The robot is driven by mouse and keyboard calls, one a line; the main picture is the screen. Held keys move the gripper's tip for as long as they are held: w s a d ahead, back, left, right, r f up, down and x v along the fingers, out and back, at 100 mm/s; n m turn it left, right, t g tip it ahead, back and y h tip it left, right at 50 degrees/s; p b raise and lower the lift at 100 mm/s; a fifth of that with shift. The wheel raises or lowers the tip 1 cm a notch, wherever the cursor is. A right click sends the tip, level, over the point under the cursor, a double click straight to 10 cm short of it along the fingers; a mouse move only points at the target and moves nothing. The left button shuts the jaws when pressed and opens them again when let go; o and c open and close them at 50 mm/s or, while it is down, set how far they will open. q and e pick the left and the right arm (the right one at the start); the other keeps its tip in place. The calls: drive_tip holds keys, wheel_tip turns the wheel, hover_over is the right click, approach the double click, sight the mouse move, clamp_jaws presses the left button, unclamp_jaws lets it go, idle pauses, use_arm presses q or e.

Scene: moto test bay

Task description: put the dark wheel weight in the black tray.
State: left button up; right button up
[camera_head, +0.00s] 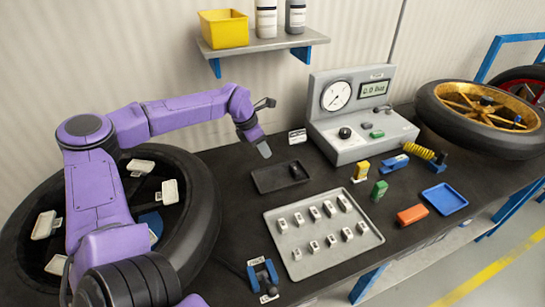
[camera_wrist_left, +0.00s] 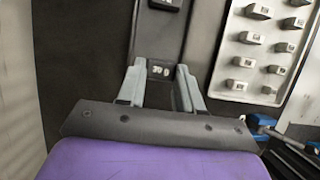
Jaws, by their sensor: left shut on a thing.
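The black tray (camera_head: 270,184) lies on the dark bench, left of the grey tray. A small dark block (camera_head: 296,171) lies in its right part; both the tray (camera_wrist_left: 150,35) and this block (camera_wrist_left: 165,4) show in the left wrist view. My left gripper (camera_head: 265,150) is above the black tray's back left part. In the left wrist view my left gripper (camera_wrist_left: 160,88) is shut on the dark wheel weight (camera_wrist_left: 160,71), a small dark block with pale marks on it. The held weight is not clear in the head view. My right gripper is not in view.
A grey tray (camera_head: 305,270) with rows of silver weights lies just in front. A gauge unit (camera_head: 355,150) stands behind to the right. A blue-handled tool (camera_head: 264,277), a blue tray (camera_head: 444,206) and small coloured parts lie around. A large tyre (camera_head: 205,215) is at left.

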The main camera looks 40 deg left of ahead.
use_arm(q)
drive_tip(key=f+b, duration=0.5)
drive_tip(key=f, duration=0.1)
drive_tip(key=shift+s+f, duration=0.15)
drive_tip(key=shift+s, duration=0.05)
wheel_tip(320, 180, down, 6)
drive_tip(key=b, duration=0.4)
drive_tip(key=shift+r+b, duration=0.2)
drive_tip(key=shift+b, duration=0.1)
drive_tip(key=o, duration=1.1)
drive_tip(key=shift+r, duration=0.1)
